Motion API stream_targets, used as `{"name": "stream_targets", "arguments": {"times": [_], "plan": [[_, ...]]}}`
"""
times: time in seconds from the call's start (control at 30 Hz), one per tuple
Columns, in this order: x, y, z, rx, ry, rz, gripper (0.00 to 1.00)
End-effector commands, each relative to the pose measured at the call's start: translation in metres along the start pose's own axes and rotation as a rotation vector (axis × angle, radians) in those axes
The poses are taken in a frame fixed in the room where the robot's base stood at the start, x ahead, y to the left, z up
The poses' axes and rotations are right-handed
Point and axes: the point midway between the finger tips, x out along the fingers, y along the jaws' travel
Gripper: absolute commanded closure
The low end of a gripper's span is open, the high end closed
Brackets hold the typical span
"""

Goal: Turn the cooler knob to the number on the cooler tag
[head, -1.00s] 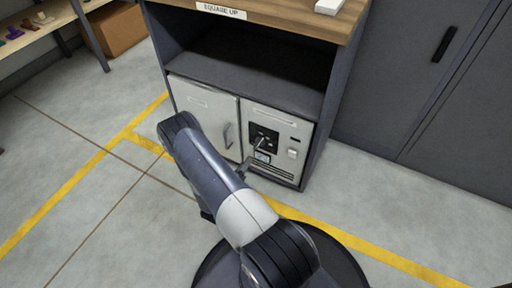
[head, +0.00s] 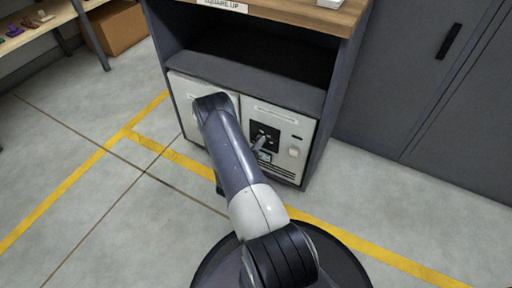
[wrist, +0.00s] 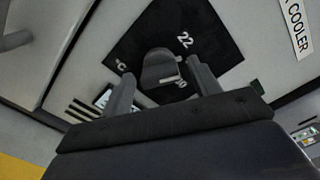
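The cooler knob (wrist: 158,68) is a dark round knob with a light mark at its lower right edge in the wrist view. It sits on a black dial plate (head: 263,132) in the cooler's grey front. The numeral 22 and a °C sign show on the plate, with another number partly covered below the knob. My gripper (wrist: 163,82) is open, with one finger on each side of the knob and gaps visible. In the head view my gripper (head: 259,143) covers part of the dial. A small display (head: 264,156) lies below the dial, partly hidden in the wrist view. No readable tag number shows.
A white COOLER label (wrist: 297,30) is beside the dial. A cabinet door (head: 181,92) stands left, behind my arm. A pale switch (head: 293,152) is right of the dial. An open shelf (head: 240,72) is above. The floor (head: 80,190) is clear.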

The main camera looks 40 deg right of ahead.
Motion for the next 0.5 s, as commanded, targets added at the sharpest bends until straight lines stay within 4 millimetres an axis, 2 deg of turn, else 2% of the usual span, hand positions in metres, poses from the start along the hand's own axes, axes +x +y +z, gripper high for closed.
{"name": "stream_targets", "arguments": {"times": [0.07, 0.5], "plan": [[-0.0002, 0.0, 0.0, 0.0, 0.0, 0.0, 0.48], [-0.0004, 0.0002, -0.0001, 0.0, 0.0, 0.0, 0.84]]}}
